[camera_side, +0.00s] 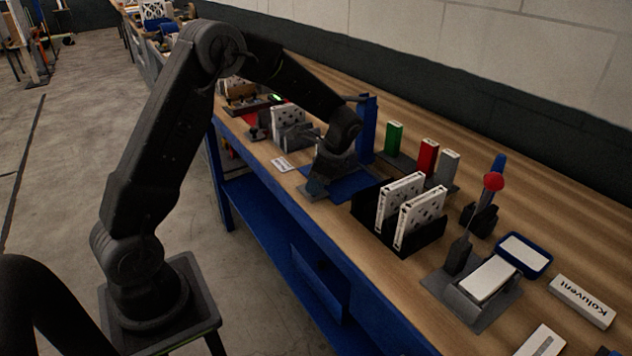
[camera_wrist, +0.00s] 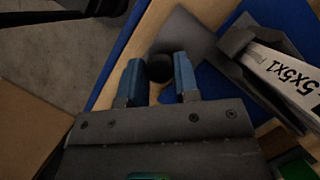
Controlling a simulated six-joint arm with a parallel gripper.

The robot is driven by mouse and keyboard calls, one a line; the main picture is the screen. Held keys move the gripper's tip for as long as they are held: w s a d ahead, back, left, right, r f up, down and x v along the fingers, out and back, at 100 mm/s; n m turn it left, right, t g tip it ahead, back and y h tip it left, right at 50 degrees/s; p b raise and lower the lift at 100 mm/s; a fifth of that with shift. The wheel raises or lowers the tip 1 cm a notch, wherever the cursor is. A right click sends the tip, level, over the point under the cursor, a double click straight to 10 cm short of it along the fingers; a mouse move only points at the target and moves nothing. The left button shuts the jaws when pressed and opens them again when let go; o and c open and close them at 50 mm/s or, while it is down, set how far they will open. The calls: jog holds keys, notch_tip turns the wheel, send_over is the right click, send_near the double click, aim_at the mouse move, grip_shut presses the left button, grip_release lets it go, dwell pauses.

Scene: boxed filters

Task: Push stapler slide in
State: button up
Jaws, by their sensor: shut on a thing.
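My gripper (camera_wrist: 159,76) has its two blue fingers closed on either side of a round black knob (camera_wrist: 160,66). The knob stands by a flat grey plate (camera_wrist: 184,34), which looks like part of the stapler slide; how they join is hidden. In the side view my gripper (camera_side: 317,187) is low at the front edge of the bench, over the near left corner of a blue mat (camera_side: 352,186). A blue upright post (camera_side: 367,128) stands behind the wrist.
A white box marked 5x5x1 (camera_wrist: 287,70) sits in a grey holder (camera_wrist: 240,45) right of my fingers. A black rack (camera_side: 428,236) with white filters stands right of the mat. Green (camera_side: 394,137) and red (camera_side: 428,157) boxes stand behind. Floor lies beyond the bench edge.

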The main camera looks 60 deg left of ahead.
grip_shut()
jog(key=shift+a, duration=1.8)
jog(key=o, duration=0.7)
grip_release()
